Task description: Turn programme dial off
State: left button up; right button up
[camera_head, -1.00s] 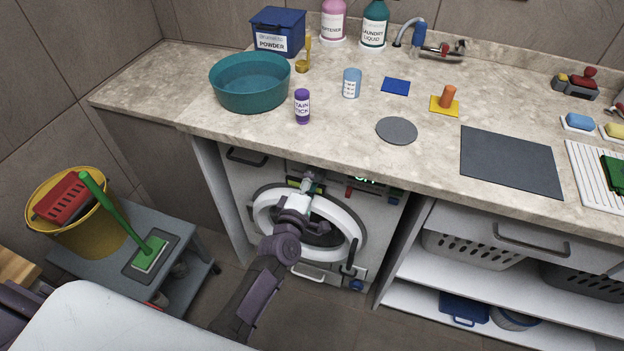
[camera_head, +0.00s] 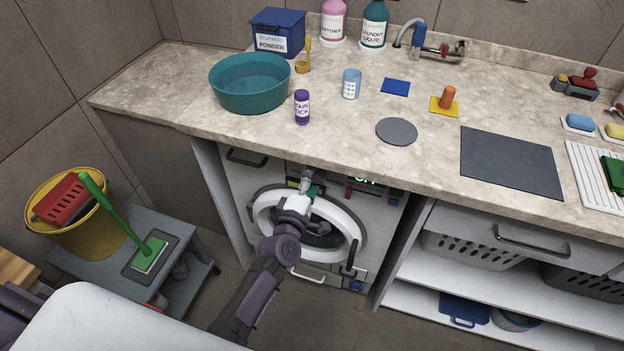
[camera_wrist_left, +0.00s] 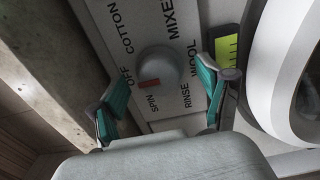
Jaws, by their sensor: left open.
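The programme dial (camera_wrist_left: 160,67) is a round grey knob on the washing machine's pale panel. Its red mark sits on the side facing the SPIN label, with OFF beside it to the left. My left gripper (camera_wrist_left: 163,98) is open, with one teal-padded finger on each side of the dial and gaps to it. In the head view my left gripper (camera_head: 308,182) is at the top of the washing machine (camera_head: 235,183) front, under the counter edge, and hides the dial there. My right gripper is out of view.
The counter (camera_head: 340,135) overhangs the machine closely above the gripper. The white door ring (camera_head: 357,232) is just below it; its edge also shows in the wrist view (camera_wrist_left: 262,85). A stool with a yellow bucket (camera_head: 85,232) stands at the left.

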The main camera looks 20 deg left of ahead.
pick_arm(q)
jog(key=s, duration=1.2)
jog(key=shift+a, duration=0.2)
jog(key=s+f+m+g+h, duration=0.1)
jog(key=s+f+m+g, duration=0.4)
jog(key=f, duration=0.9)
jog(key=s+f+m+g, duration=0.3)
jog(key=s+f+m, duration=0.35)
jog(key=f, duration=0.75)
jog(key=s+a+f+m+g, duration=0.2)
jog(key=s+f, duration=0.3)
jog(key=s, duration=0.4)
jog(key=s+a+f+m+g+y, duration=0.1)
jog(key=s+a+f+m+g, duration=0.1)
jog(key=s, duration=0.7)
jog(key=s+a+f+m+g+p, duration=0.1)
jog(key=s+f+m+g, duration=0.3)
jog(key=s+f, duration=0.4)
jog(key=shift+s+a+f+m+g+y, duration=0.15)
jog(key=shift+s+a+m+g+y, duration=0.2)
jog(key=shift+s+a+g, duration=0.25)
jog(key=shift+s+d, duration=0.1)
